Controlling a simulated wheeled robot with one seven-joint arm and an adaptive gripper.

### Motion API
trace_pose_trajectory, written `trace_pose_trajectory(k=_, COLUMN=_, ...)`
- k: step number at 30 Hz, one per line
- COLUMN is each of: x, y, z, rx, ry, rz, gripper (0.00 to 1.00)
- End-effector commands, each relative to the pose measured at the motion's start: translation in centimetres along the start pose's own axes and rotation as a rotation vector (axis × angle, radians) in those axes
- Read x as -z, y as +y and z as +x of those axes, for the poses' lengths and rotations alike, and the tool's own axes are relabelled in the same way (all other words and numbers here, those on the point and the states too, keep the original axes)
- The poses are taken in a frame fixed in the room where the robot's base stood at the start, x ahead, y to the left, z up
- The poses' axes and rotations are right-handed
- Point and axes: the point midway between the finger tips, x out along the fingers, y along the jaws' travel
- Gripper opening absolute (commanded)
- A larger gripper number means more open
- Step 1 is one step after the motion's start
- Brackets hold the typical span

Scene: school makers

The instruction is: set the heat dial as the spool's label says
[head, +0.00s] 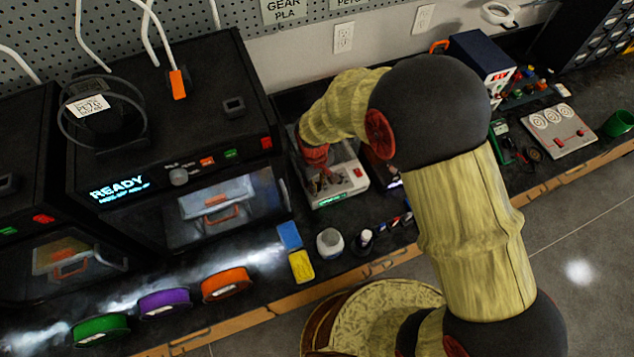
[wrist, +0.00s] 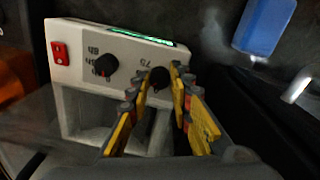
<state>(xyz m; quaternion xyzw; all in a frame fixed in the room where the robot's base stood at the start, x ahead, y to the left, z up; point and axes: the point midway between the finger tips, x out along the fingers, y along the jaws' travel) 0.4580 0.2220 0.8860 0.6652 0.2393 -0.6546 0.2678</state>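A white box (wrist: 75,125) has a lit green display strip and two black knobs on its face. The left knob (wrist: 104,65) has small numbers around it. The right knob (wrist: 160,80) has "75" printed above it. My gripper (wrist: 160,73) is open, with one yellow finger on each side of the right knob; I cannot tell if they touch it. The head view shows the same box (head: 350,187) partly hidden under my arm, with the gripper (head: 318,166) over it.
The black printer (head: 160,95) with a "READY" screen stands left of the box. Green, purple and orange spools (head: 226,284) stand along the front. A blue block (wrist: 264,25), a yellow block (head: 301,266) and a white jar (head: 330,243) are near the box.

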Motion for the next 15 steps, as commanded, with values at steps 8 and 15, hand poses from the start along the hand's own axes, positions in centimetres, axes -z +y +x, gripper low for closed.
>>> trace_pose_trajectory(k=8, x=0.0, y=0.01, z=0.0, rx=0.0, ry=0.0, rz=0.0, gripper=0.38)
trace_pose_trajectory(k=15, x=0.01, y=0.02, z=-0.01, rx=0.0, ry=0.0, rz=-0.001, gripper=0.39)
